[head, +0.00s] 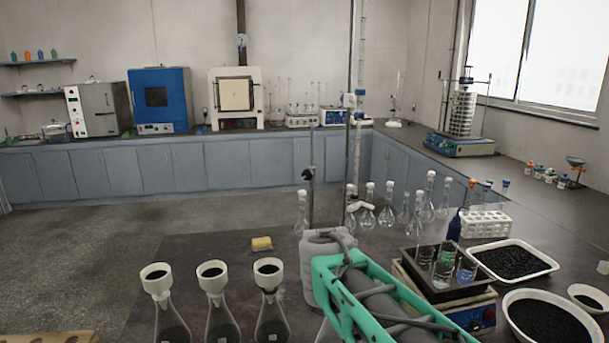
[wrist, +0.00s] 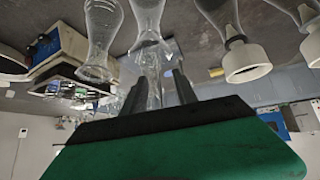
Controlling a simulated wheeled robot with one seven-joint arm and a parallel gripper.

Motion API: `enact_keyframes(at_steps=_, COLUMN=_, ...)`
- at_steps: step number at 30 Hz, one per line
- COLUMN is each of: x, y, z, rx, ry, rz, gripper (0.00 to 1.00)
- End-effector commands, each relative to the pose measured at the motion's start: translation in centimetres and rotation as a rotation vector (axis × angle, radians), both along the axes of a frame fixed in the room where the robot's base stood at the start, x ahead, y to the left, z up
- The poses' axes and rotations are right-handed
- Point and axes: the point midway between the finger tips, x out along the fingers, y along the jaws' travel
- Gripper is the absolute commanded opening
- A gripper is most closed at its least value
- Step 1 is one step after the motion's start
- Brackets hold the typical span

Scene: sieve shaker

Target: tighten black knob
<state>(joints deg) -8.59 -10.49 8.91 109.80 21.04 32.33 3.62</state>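The sieve shaker (head: 460,145) stands on the right-hand counter by the window in the head view. It has a blue base, a stack of round metal sieves (head: 461,113), upright rods and a crossbar on top. Small dark parts show at the crossbar, but the black knob is too small to make out for certain. My gripper (wrist: 158,80) shows in the wrist view, with two dark fingers apart. Clear glassware shows between and beyond them, and nothing appears gripped. My green arm covers the lower middle of the head view, far from the shaker; the gripper is not visible there.
A dark bench in front holds flasks with funnels (head: 211,280), a grey jug (head: 325,260), stoppered volumetric flasks (head: 366,215), a white tube rack (head: 486,224) and trays of black grains (head: 512,262). A tall stand (head: 348,150) rises mid-view. The floor (head: 100,235) at left is clear.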

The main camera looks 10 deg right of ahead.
Motion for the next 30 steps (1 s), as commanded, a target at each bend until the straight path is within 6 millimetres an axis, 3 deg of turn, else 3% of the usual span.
enact_keyframes(at_steps=1, x=3.8, y=0.3, z=1.8, rx=-0.023, ry=-0.068, rz=-0.030, gripper=0.39)
enact_keyframes(at_steps=3, x=8.7, y=0.4, z=4.3, rx=-0.059, ry=-0.180, rz=-0.084, gripper=0.45)
enact_keyframes(at_steps=6, x=14.7, y=1.0, z=7.5, rx=-0.114, ry=-0.344, rz=-0.157, gripper=0.53)
enact_keyframes(at_steps=10, x=20.2, y=2.6, z=10.8, rx=-0.188, ry=-0.549, rz=-0.242, gripper=0.55)
enact_keyframes(at_steps=13, x=22.3, y=3.9, z=12.5, rx=-0.239, ry=-0.685, rz=-0.296, gripper=0.55)
enact_keyframes(at_steps=19, x=23.2, y=5.2, z=13.9, rx=-0.291, ry=-0.813, rz=-0.347, gripper=0.55)
enact_keyframes(at_steps=23, x=24.2, y=4.3, z=14.1, rx=-0.296, ry=-0.818, rz=-0.352, gripper=0.55)
enact_keyframes(at_steps=30, x=27.9, y=1.6, z=14.2, rx=-0.293, ry=-0.816, rz=-0.350, gripper=0.55)
